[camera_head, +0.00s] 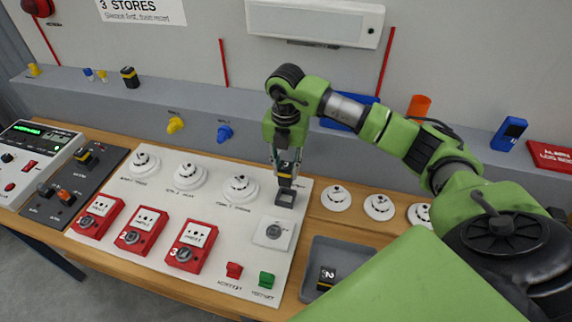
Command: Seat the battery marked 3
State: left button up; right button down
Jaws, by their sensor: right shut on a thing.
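My right gripper (287,168) points down over the right part of the white panel and is shut on a small dark battery (286,183). I cannot read the marking on this battery. Its lower end is at a dark square holder (285,199) on the panel; I cannot tell whether it is inside the holder or just above it. Another black battery (327,275) with a pale numeral, perhaps a 2, lies in the grey tray (345,247). A black battery with a yellow band (129,77) stands on the grey ledge. My left gripper is not in view.
The white panel (145,190) carries round detectors (239,188), red call points (192,247) and a square white switch (274,232). More detectors (379,207) lie on the wooden table to the right. A dark panel (60,205) and control box (35,150) stand left.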

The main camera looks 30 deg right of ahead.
aim_at(286, 180)
jog(key=shift+f+b, duration=1.85)
jog(key=shift+f, duration=0.85)
jog(key=shift+f+b, duration=1.2)
jog(key=shift+f, duration=0.35)
dwell(0.6)
jog(key=c, duration=1.3)
grip_release()
jog(key=shift+r, duration=0.1)
